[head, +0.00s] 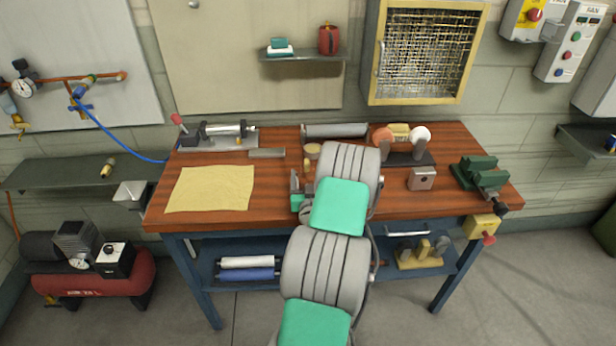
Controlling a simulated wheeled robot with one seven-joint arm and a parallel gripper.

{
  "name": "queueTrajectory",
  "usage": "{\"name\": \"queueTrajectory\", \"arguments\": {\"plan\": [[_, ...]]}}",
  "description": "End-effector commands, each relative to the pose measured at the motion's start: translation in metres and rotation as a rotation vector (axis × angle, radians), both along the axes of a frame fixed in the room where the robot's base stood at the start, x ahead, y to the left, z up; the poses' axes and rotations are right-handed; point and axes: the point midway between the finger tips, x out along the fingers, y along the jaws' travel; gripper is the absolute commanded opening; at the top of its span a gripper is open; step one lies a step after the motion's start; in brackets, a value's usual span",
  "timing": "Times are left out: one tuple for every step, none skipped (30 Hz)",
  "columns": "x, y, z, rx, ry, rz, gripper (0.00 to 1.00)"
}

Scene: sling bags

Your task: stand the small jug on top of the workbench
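The workbench (275,178) has a reddish-brown wooden top and a blue frame, and stands against the wall in the head view. My arm reaches up over its front edge. My gripper (296,186) is over the middle of the bench top, mostly hidden by my own arm; its fingertips are not clear. I cannot make out a sure small jug. A small red vessel (329,40) stands on the wall shelf above the bench. A small yellowish object (307,165) shows just beyond my gripper, too small to identify or to tell whether it is held.
A yellow cloth (210,188) lies on the bench's left. A bench grinder (401,145) and green vise (482,176) stand on the right, with a small metal block (422,179) between. A grey cylinder (335,130) lies at the back. The wall shelf (303,55) juts out above.

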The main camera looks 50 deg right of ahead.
Motion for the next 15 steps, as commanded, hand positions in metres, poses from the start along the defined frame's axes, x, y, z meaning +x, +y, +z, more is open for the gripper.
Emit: {"name": "queueTrajectory", "arguments": {"plan": [[0.0,0.0,0.0004,0.0,0.0,0.0,0.74],[0.0,0.0,0.0003,0.0,0.0,0.0,0.76],[0.0,0.0,0.0003,0.0,0.0,0.0,0.8],[0.0,0.0,0.0003,0.0,0.0,0.0,0.82],[-0.0001,-0.0001,0.0003,0.0,0.0,0.0,0.84],[-0.0001,-0.0001,0.0003,0.0,0.0,0.0,0.85],[-0.0001,-0.0001,0.0003,0.0,0.0,0.0,0.85],[-0.0001,-0.0001,0.0003,0.0,0.0,0.0,0.85],[-0.0001,-0.0001,0.0003,0.0,0.0,0.0,0.85],[-0.0001,-0.0001,0.0003,0.0,0.0,0.0,0.85],[-0.0001,0.0,0.0003,0.0,0.0,0.0,0.85],[-0.0001,-0.0001,0.0009,0.0,0.0,0.0,0.85],[-0.0002,-0.0001,0.002,0.001,0.001,0.0,0.85],[-0.0002,-0.0001,0.0038,0.001,0.001,0.0,0.85],[-0.0002,-0.0001,0.0072,0.001,0.001,-0.001,0.85]]}}
